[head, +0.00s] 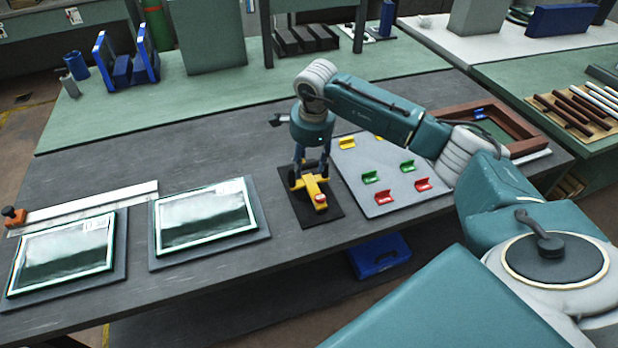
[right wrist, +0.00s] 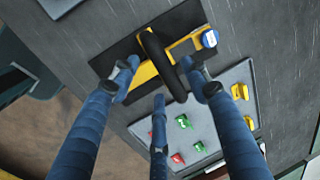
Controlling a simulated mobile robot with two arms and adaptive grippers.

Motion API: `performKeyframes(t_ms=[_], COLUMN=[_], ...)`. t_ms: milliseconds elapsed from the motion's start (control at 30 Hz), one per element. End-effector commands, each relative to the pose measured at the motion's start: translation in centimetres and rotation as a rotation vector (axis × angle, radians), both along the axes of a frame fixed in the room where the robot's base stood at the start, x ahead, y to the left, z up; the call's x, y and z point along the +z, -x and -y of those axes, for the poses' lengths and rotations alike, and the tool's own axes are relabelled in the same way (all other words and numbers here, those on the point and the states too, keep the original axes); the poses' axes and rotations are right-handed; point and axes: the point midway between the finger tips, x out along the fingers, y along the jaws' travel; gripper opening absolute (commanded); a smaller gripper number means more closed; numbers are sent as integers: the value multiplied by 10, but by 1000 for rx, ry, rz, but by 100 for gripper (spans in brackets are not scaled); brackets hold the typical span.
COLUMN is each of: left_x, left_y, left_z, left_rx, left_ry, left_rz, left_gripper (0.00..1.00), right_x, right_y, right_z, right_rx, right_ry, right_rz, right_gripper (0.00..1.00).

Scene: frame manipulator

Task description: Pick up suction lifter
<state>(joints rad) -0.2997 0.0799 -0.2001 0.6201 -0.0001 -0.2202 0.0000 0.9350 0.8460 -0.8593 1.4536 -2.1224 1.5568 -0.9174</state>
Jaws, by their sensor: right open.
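My right gripper (head: 310,165) points down right over the lifter. In the right wrist view its blue fingers (right wrist: 160,80) are spread, with the handle between them. I cannot tell whether any finger touches it. My left gripper is not in view.
Two framed glass panels (head: 205,217) (head: 62,256) lie on the left of the bench, near a metal ruler (head: 95,205). A grey board (head: 383,208) with red, green and yellow clips lies right of the lifter. A brown frame (head: 520,130) is farther right.

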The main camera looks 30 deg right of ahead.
Motion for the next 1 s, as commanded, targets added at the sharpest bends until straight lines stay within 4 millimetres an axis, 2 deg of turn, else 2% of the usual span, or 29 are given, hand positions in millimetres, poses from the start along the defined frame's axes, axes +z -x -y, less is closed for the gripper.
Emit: performKeyframes(t_ms=[33, 67, 233, 500, 567, 733, 767, 1000], left_x=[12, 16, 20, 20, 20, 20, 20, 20], left_y=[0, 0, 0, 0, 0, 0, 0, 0], left_z=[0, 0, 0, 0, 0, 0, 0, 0], left_rx=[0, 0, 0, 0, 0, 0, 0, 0], left_ry=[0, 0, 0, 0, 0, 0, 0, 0], left_rz=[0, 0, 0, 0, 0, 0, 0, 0], left_gripper=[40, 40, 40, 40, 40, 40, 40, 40], right_x=[-3, -8, -30, -35, -35, -35, -35, -33], right_y=[-2, -3, -8, -9, -9, -9, -9, -10], right_z=[-1, -1, 0, 1, 1, 1, 1, 1], right_rx=[0, -1, -1, 0, 0, 0, 0, -1], right_ry=[-2, -2, -1, -1, -1, -1, -1, -2], right_rz=[-7, -7, -4, -1, -1, -1, -1, 2], right_gripper=[46, 46, 46, 46, 36, 3, 0, 0])
